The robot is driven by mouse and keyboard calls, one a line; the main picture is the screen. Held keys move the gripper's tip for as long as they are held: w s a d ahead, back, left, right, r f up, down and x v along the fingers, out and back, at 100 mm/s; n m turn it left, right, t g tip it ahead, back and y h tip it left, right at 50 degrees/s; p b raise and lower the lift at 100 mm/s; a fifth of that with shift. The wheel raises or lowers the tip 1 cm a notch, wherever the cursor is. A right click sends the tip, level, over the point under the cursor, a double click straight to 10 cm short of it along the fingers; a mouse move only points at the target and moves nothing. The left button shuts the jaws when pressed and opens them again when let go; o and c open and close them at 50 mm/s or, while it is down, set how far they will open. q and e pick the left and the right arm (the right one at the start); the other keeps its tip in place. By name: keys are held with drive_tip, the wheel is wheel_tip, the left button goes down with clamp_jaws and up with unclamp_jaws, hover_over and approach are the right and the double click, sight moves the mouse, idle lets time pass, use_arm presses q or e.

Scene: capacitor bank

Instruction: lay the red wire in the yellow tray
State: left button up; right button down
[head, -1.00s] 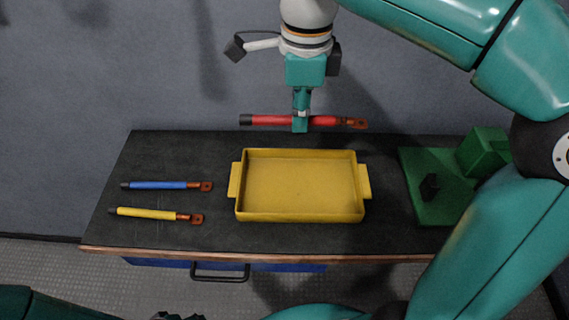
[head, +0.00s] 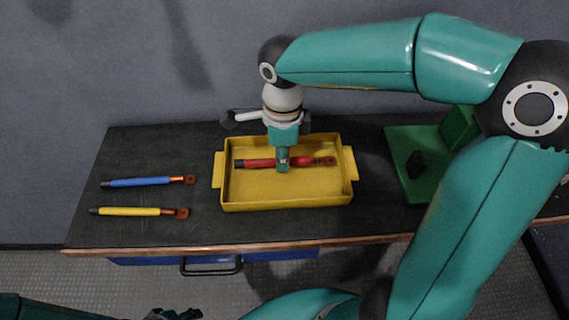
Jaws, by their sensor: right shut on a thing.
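The red wire (head: 258,163) has a black end at the left and a copper lug at the right. It lies level across the yellow tray (head: 290,202), within the tray's outline in the head view. I cannot tell whether it touches the tray floor. My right gripper (head: 283,165) is shut on the red wire near its middle, pointing down from above. My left gripper (head: 175,314) shows only in part as dark pieces at the bottom edge, and its jaws cannot be made out.
A blue wire (head: 140,182) and a yellow wire (head: 130,211) lie on the dark bench (head: 100,232) left of the tray. A green fixture (head: 415,188) stands at the right. A blue drawer with a dark handle (head: 211,271) is under the bench's front edge.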

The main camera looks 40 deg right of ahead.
sight(283, 175)
wheel_tip(283, 175, down, 4)
drive_tip(key=shift+r, duration=0.2)
drive_tip(key=shift+s+f+b, duration=0.1)
drive_tip(key=shift+f+b, duration=0.25)
drive_tip(key=shift+b, duration=0.1)
drive_tip(key=c, duration=1.3)
unclamp_jaws()
drive_tip(key=shift+s+a, duration=0.1)
drive_tip(key=shift+o, duration=1)
drive_tip(key=shift+f, duration=0.1)
